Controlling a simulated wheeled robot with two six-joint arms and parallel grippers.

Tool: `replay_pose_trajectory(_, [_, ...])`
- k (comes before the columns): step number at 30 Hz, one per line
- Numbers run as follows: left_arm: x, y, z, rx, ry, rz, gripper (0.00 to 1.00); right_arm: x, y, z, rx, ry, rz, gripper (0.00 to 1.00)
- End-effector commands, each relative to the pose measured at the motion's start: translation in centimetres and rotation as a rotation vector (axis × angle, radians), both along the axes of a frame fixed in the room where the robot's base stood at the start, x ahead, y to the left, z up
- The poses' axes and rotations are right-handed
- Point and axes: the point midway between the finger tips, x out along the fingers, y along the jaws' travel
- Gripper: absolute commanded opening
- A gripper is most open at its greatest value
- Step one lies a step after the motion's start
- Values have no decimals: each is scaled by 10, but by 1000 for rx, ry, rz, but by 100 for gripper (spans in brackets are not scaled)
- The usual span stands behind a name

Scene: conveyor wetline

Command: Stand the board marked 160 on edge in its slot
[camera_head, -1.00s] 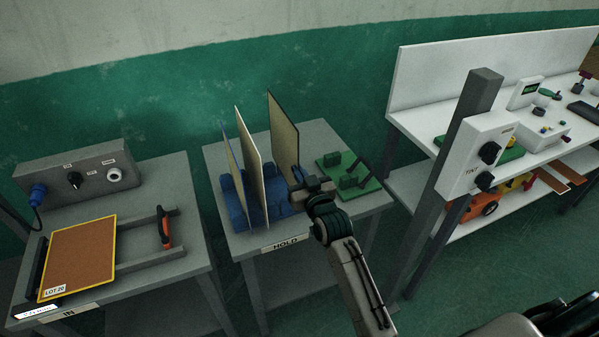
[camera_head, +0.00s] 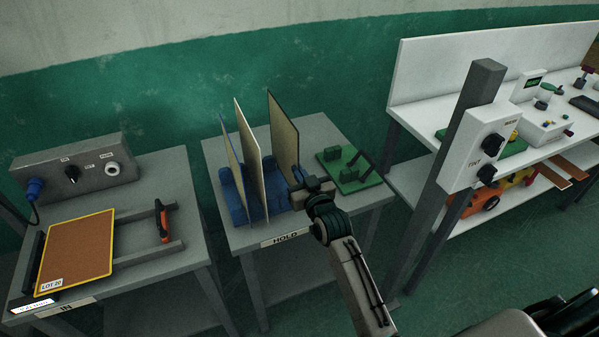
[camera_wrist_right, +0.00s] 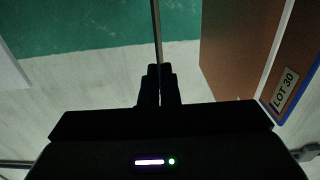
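Three boards stand on edge in a blue slotted rack (camera_head: 234,204) on the HOLD table. The right one is tan with a dark edge (camera_head: 284,128), the middle one is cream-edged (camera_head: 248,160), and the left one is blue-edged (camera_head: 231,150). No 160 mark is readable on any of them. My right gripper (camera_head: 297,178) is at the near edge of the dark-edged board. In the right wrist view its fingers (camera_wrist_right: 159,72) are closed on this board, seen edge-on (camera_wrist_right: 157,30). Whether the board's bottom is seated is hidden. My left gripper is out of view.
A yellow-edged board marked LOT 20 (camera_head: 75,252) lies flat on the IN table at left. A green fixture (camera_head: 345,172) sits right of the rack. A grey post with a TINT box (camera_head: 478,150) stands further right.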

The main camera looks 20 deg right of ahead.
Motion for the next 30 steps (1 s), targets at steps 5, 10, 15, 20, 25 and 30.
replay_pose_trajectory(5, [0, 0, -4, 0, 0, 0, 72, 0, 0, -5, 0, -2, 0, 0])
replay_pose_trajectory(10, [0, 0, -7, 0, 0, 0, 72, 0, 0, -9, 0, -2, 0, 0])
replay_pose_trajectory(15, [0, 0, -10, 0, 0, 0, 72, 0, 0, -14, -1, -2, 0, 0])
replay_pose_trajectory(20, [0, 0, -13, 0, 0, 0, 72, 0, 0, -18, -1, -2, 0, 0])
replay_pose_trajectory(25, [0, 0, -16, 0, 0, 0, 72, 0, 0, -22, -1, -3, 0, 0])
replay_pose_trajectory(30, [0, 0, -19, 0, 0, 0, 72, 0, 0, -27, -1, -3, 0, 0])
